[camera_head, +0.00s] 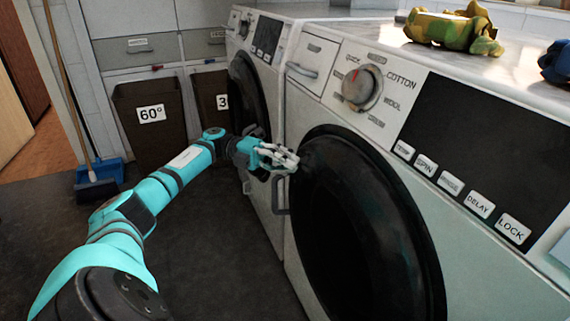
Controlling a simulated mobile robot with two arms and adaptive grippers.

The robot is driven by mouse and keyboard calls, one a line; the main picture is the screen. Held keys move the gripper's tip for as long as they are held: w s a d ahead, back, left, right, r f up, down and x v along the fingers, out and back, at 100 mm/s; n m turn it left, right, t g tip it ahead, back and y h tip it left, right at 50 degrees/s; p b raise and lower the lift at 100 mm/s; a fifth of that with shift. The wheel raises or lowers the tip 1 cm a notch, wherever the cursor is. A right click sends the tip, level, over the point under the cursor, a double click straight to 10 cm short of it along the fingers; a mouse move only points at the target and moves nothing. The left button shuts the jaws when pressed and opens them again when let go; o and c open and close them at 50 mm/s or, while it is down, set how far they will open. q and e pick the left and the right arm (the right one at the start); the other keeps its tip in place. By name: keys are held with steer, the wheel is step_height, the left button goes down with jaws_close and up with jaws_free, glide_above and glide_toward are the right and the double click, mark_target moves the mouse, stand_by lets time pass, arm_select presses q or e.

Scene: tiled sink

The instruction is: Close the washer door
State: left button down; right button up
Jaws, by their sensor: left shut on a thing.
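The near washer (470,245) stands at the right with its large round black door (365,235) facing the room. The door looks flush or nearly flush with the front; I cannot tell whether it is latched. A grey door handle (280,197) is at the door's left edge. My left gripper (289,159) is at the upper end of this handle, shut on it, and its fingers hide the handle's top. My right gripper is not in view.
A second washer (268,60) stands just behind with its dark door. Two dark bins (148,135), a broom (95,185) and blue dustpan are at the back left. Crumpled yellow-green cloth (452,30) and a blue item (556,62) lie on top. The left floor is clear.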

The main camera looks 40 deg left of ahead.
arm_select(q)
steer(key=shift+w+a+r, duration=0.3)
steer(key=shift+a+r, duration=0.05)
steer(key=shift+a, duration=0.05)
steer(key=v, duration=0.7)
steer(key=shift+s+d+f, duration=0.15)
steer(key=shift+s+f, duration=0.15)
steer(key=shift+s, duration=0.05)
